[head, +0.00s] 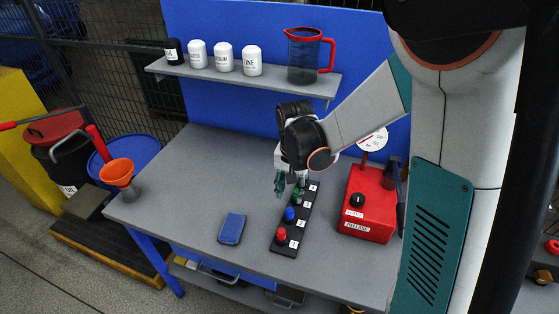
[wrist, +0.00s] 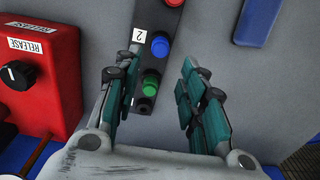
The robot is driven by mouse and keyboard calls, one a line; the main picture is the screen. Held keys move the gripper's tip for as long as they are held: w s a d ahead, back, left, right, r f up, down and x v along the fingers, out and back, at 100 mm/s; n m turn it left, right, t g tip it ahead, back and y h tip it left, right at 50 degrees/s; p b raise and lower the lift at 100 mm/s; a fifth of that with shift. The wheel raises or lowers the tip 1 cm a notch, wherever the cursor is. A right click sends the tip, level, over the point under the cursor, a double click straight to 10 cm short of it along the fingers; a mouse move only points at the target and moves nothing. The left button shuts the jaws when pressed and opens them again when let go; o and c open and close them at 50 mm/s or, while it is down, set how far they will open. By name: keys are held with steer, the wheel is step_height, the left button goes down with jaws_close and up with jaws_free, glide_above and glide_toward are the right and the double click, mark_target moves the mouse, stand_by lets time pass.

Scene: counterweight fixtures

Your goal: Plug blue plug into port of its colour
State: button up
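A blue round-topped piece (head: 289,214), which looks like the blue plug, stands on a narrow black strip (head: 276,249) on the grey bench. It also shows in the wrist view (wrist: 160,45). A red one (head: 281,237) and a green one (head: 297,197) stand in line with it, with white number labels alongside. I cannot make out a separate blue port. My gripper (head: 288,188) is above the far end of the strip. Its fingers (wrist: 162,58) are open and apart, with the green piece (wrist: 150,84) between them in the wrist view. I see nothing held.
A flat blue block (head: 232,228) lies left of the strip. A red release box (head: 367,207) with a black knob and a gauge stands to the right. A shelf (head: 270,82) with jars and a jug hangs behind.

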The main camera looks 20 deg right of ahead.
mark_target(289, 210)
steer(key=shift+w+f, duration=0.25)
step_height(289, 210, down, 10)
steer(key=b, duration=0.7)
jaws_close()
